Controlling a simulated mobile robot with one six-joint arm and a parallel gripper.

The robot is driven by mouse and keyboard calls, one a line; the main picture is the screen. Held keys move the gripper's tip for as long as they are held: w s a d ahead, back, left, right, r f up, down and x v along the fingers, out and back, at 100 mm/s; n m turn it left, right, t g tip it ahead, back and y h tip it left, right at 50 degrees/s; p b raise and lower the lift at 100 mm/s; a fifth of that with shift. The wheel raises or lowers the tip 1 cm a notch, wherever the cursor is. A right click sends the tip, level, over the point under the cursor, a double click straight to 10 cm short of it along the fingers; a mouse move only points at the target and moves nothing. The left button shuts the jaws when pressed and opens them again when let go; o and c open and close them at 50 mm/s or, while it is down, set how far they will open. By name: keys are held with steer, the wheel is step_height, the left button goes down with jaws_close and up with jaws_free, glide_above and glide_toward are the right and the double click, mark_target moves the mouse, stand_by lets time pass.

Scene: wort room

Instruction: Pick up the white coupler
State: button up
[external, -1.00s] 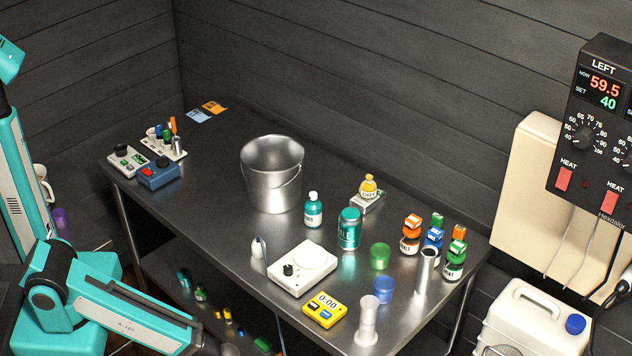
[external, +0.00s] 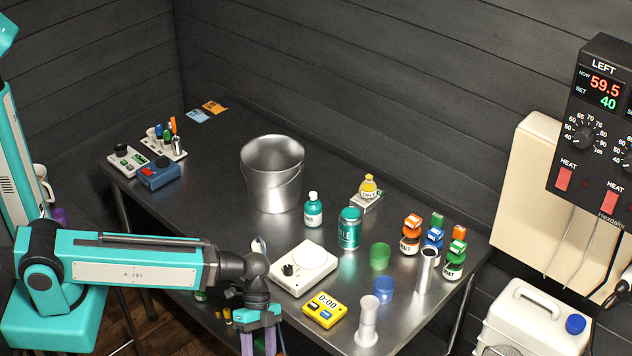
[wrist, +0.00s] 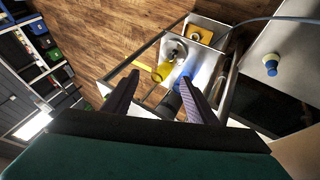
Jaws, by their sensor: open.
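I cannot pick out the white coupler with certainty. In the external view a small white piece (external: 152,132) stands in the rack at the table's far left; it is too small to identify. My gripper (external: 258,345) hangs fingers-down in front of the table's near edge, left of the yellow timer. Its purple fingers are apart with nothing visible between them. In the wrist view my gripper (wrist: 160,90) is open above a metal-framed stand holding a yellow cup (wrist: 162,72).
A white jerrycan (external: 530,318) stands right. The table between rack and bucket is clear.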

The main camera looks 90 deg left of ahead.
steer(key=w+a+r+m+t+h+p, duration=0.1)
steer(key=w+a+r+m+t, duration=0.2)
steer(key=r, duration=0.7)
steer(key=w+a+r+m+t+h+p, duration=0.1)
steer(key=w+a+r+h, duration=0.2)
steer(key=r, duration=0.6)
steer(key=n+t+y+b, duration=0.3)
steer(key=n+t+b, duration=0.2)
steer(key=t+b, duration=0.15)
glide_toward(255, 239)
steer(key=shift+w+d+f+t+p, duration=0.25)
steer(key=shift+w+d+f+p, duration=0.15)
steer(key=shift+f, duration=0.1)
steer(key=shift+p+x, duration=1.45)
steer(key=shift+x, duration=2.8)
steer(key=shift+w, duration=0.1)
